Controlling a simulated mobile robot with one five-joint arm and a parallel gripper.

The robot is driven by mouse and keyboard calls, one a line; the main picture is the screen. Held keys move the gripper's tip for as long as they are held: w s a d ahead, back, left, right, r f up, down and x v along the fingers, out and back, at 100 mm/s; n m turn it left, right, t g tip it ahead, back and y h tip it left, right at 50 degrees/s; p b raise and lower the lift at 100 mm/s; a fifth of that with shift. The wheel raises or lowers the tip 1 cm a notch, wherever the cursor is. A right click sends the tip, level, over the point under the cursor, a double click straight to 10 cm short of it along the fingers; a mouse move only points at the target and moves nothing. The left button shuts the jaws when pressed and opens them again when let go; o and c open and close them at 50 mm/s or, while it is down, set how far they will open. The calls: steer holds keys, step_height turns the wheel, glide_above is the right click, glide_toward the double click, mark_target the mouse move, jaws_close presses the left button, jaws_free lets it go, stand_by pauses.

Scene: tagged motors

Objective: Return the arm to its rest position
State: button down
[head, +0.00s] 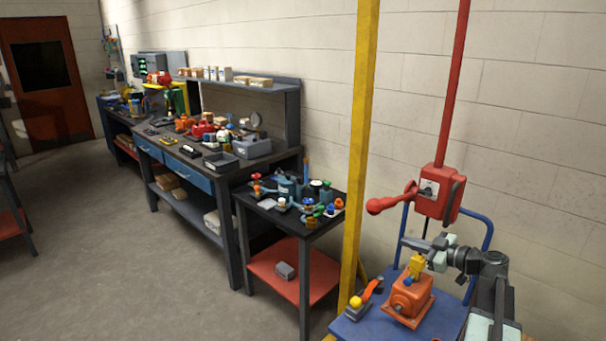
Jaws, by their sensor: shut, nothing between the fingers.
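My arm (490,290) rises at the lower right, with its forearm bent left above a blue cart top (440,325). My gripper (407,243) is at the left end of the arm, shut and empty. It is above an orange motor (408,298) on the cart. A yellow tag or block (416,265) shows between the gripper and the motor; whether it touches my arm cannot be told.
A red switch box (438,192) with a lever hangs behind the arm. A yellow post (360,150) stands left of the cart. A small black table (290,215) and a long workbench (215,165) hold many parts.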

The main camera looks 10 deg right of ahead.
steer(key=w+a+f+n+g+y, duration=0.1)
steer(key=w+a+n+g, duration=0.1)
steer(key=a, duration=0.8)
steer(key=w+a+f+n+g+y, duration=0.1)
steer(key=w+a+n+g+y, duration=0.1)
steer(key=a, duration=0.8)
steer(key=s+a+f+g+h, duration=0.1)
steer(key=s+a+f+g, duration=0.15)
steer(key=a, duration=0.35)
steer(key=s+a+f+g, duration=0.1)
steer(key=s+a+f, duration=0.1)
steer(key=a+f, duration=0.3)
steer(key=s+a+f+m+g+h, duration=0.3)
steer(key=s+a+f+g+h, duration=0.15)
steer(key=s+a+f, duration=0.2)
steer(key=s+d+f+m+g+h, duration=0.1)
steer(key=s+d+f+m+h, duration=0.1)
steer(key=s+d+m+h, duration=0.4)
steer(key=d+m, duration=0.3)
steer(key=m, duration=0.2)
steer(key=shift+d+f+m, duration=0.15)
steer(key=shift+f+m, duration=0.15)
steer(key=shift+f, duration=0.1)
